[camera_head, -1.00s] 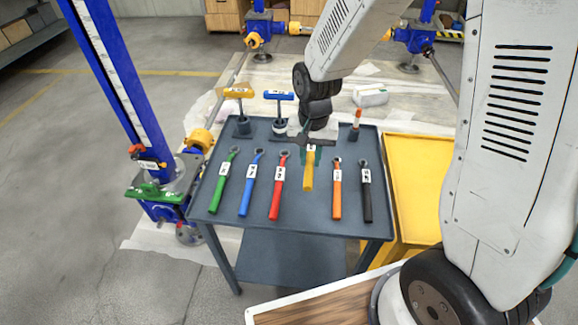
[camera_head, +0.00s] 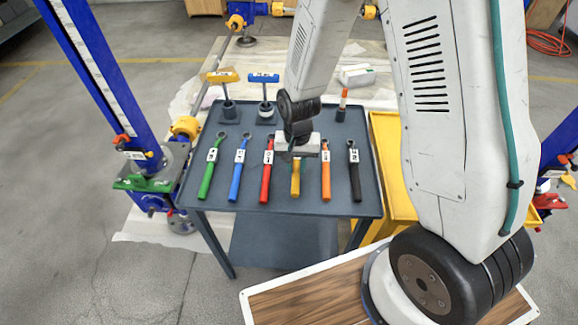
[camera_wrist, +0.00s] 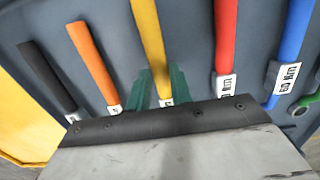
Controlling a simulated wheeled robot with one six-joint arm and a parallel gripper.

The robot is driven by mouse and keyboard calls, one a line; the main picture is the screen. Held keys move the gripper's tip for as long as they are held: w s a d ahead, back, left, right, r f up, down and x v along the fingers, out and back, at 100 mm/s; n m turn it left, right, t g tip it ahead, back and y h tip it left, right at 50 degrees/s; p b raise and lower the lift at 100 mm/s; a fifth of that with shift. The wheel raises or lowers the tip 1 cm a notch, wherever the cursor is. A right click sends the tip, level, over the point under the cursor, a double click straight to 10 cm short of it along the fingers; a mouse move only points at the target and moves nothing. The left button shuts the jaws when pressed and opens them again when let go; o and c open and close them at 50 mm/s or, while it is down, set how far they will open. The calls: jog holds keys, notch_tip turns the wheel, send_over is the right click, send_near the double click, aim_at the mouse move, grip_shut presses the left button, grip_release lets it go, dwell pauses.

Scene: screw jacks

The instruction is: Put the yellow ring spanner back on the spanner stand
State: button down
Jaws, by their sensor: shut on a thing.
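The yellow ring spanner (camera_head: 295,180) is in the row on the dark grey table, between the red spanner (camera_head: 266,172) and the orange spanner (camera_head: 326,178). My gripper (camera_head: 296,156) is over its ring end, which it hides in the head view. In the wrist view, the green fingers of my gripper (camera_wrist: 161,78) are shut on the yellow spanner (camera_wrist: 148,28) near its label. I cannot tell whether the spanner touches the surface. No separate spanner stand can be made out; the spanners lie on the grey table top (camera_head: 340,208).
Green (camera_head: 210,170), blue (camera_head: 240,170) and black (camera_head: 354,172) spanners lie in the same row. Yellow (camera_head: 224,88) and blue (camera_head: 264,92) T-handled tools and an orange-tipped post (camera_head: 342,103) stand behind. A yellow table (camera_head: 392,170) adjoins on the right.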

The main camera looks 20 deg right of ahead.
jog(key=shift+f, duration=0.1)
jog(key=c, duration=1.3)
grip_release()
jog(key=shift+o, duration=0.2)
notch_tip(320, 180, up, 11)
jog(key=s+d+r+n+t, duration=0.1)
jog(key=s+d+r, duration=0.25)
jog(key=r, duration=0.35)
jog(key=s+d+r+n, duration=0.15)
jog(key=s+r, duration=0.25)
jog(key=r, duration=0.4)
jog(key=s+d+r+n, duration=0.1)
jog(key=s+r, duration=0.2)
jog(key=s, duration=0.3)
jog(key=s+d+r+n, duration=0.1)
jog(key=s+r, duration=0.2)
jog(key=s, duration=0.4)
jog(key=shift+s+r+t, duration=0.15)
jog(key=shift+s+t, duration=0.15)
jog(key=shift+t, duration=0.1)
